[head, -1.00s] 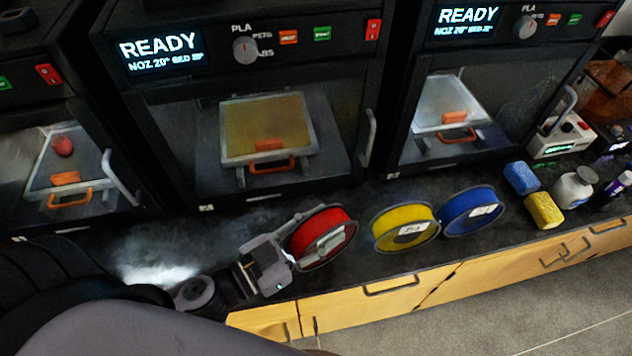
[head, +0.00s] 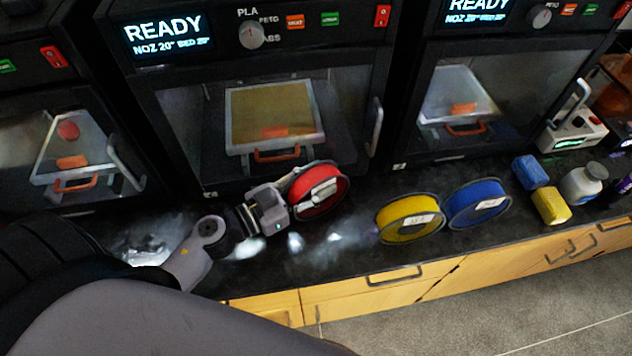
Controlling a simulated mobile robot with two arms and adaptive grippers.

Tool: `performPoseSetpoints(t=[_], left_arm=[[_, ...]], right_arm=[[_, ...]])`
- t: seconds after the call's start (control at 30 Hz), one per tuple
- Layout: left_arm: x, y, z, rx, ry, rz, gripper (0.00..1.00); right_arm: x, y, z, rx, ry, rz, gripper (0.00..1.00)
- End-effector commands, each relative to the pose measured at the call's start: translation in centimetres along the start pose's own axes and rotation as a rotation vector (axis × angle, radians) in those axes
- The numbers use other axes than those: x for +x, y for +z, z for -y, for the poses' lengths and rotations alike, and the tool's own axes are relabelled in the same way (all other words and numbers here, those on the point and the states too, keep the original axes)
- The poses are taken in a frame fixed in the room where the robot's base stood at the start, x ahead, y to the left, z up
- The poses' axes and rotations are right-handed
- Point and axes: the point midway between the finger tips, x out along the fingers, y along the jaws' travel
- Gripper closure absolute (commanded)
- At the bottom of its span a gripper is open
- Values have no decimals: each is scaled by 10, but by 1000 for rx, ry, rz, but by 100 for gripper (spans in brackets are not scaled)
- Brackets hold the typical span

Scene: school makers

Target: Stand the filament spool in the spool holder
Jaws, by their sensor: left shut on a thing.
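My left gripper (head: 312,196) is shut on the red filament spool (head: 338,188), its fingers across the spool's face. The red spool has a dark rim and is tilted in the grip. It overlaps the lower front of the middle printer in the picture; its exact height over the black counter is hard to tell. A yellow spool (head: 396,222) and a blue spool (head: 470,198) stand side by side to its right. I cannot make out a spool holder clearly. My right gripper is out of view.
Several black printers line the back, including the middle one (head: 180,100) with its handle (head: 375,127). The counter (head: 340,250) is clear between the red and yellow spools.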

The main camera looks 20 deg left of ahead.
Motion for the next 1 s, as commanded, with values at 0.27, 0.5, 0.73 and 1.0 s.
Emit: performPoseSetpoints(t=[0.27,0.5,0.73,1.0], left_arm=[[0,2,0,0,0,0,58],[0,2,0,0,0,0,43],[0,2,0,0,0,0,43],[-22,3,0,-1,-1,4,43]], right_arm=[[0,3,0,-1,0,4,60],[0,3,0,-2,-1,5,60],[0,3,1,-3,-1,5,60],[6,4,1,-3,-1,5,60]])
